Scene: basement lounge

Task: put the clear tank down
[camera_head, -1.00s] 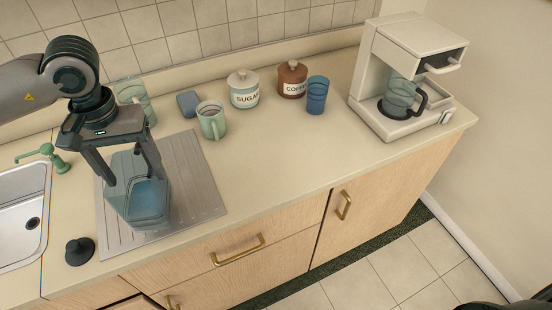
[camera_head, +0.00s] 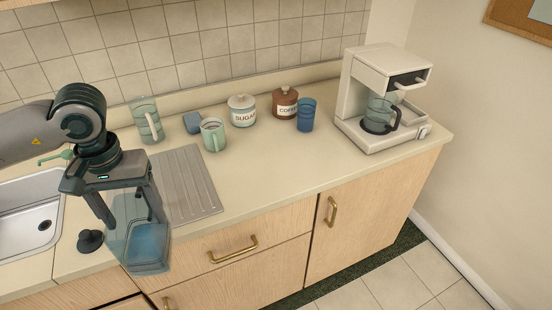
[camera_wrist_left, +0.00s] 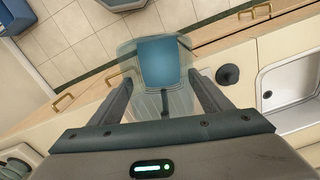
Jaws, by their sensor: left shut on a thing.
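The clear tank (camera_head: 146,244) is see-through with blue in its lower part. It is held between the fingers of my left gripper (camera_head: 132,213), at the front left of the counter. In the head view it overlaps the counter's front edge and the cabinet face. It also shows in the left wrist view (camera_wrist_left: 162,62), between the two fingers (camera_wrist_left: 160,92). The tank looks held above the counter; its exact height is hard to tell. My right gripper is not in view.
A metal drainboard (camera_head: 187,186) lies behind the tank, with the sink (camera_head: 28,215) at left and a dark knob (camera_head: 90,240) close by. A green mug (camera_head: 213,135), sugar jar (camera_head: 242,111), brown jar (camera_head: 285,103), blue cup (camera_head: 306,115) and coffee maker (camera_head: 385,100) stand farther back. The counter's middle is clear.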

